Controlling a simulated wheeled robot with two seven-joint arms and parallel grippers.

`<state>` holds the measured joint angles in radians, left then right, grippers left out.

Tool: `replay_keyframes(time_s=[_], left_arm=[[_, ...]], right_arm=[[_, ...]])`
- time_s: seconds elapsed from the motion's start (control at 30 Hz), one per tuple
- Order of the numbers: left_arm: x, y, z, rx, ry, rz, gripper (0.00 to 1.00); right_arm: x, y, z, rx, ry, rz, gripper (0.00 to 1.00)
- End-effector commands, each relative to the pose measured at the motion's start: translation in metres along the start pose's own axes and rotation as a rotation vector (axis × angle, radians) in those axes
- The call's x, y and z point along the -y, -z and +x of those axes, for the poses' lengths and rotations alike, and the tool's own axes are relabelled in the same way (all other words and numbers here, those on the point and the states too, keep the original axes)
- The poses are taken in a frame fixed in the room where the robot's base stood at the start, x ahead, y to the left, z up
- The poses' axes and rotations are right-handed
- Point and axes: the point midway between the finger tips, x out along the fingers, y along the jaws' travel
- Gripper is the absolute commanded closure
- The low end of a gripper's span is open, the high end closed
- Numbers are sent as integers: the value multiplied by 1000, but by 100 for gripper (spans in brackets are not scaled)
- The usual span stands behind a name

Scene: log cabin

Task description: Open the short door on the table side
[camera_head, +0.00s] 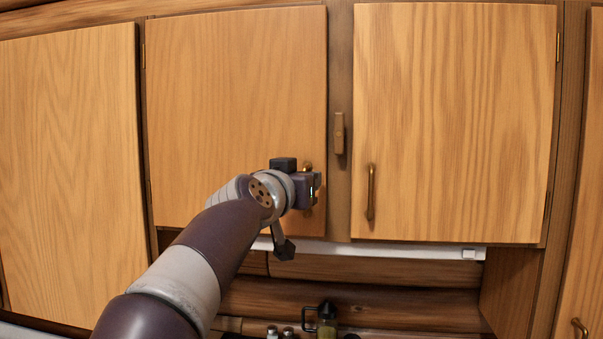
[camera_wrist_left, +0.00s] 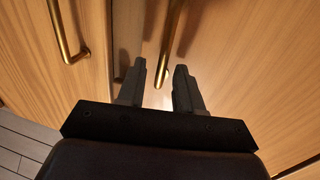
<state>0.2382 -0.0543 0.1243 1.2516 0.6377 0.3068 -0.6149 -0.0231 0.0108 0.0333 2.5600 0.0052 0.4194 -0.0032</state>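A short wooden cabinet door (camera_head: 235,90) fills the upper middle-left of the head view, closed, with hinges on its left edge. Its brass handle (camera_head: 308,167) is near its lower right corner, mostly hidden by my left gripper (camera_head: 312,188). In the left wrist view the handle (camera_wrist_left: 170,40) runs down between the two dark fingers of my left gripper (camera_wrist_left: 161,70). The fingers are apart, with a visible gap beside the handle. A second short door (camera_head: 455,110) is to the right, closed, with its own brass handle (camera_head: 371,192). My right gripper is not in view.
A taller door (camera_head: 65,160) stands at the left, and another brass handle (camera_head: 579,326) shows at lower right. A small latch (camera_head: 339,134) sits on the post between the short doors. Below are a white strip (camera_head: 400,250) and a dark bottle (camera_head: 327,318).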

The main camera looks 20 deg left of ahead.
Motion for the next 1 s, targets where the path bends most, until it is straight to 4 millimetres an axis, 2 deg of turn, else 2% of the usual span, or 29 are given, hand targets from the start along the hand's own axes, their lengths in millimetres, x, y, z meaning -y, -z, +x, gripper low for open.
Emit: replay_keyframes(time_s=[0.1, 0.13, 0.23, 1.0], left_arm=[[0, 0, 0, 0, 0, 0, 65], [0, 0, 0, 0, 0, 0, 68], [0, 0, 0, 0, 0, 0, 100], [0, 0, -1, -1, 0, 0, 100]], right_arm=[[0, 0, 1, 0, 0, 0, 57], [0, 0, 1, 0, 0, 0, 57], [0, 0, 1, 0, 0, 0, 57], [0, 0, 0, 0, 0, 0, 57]])
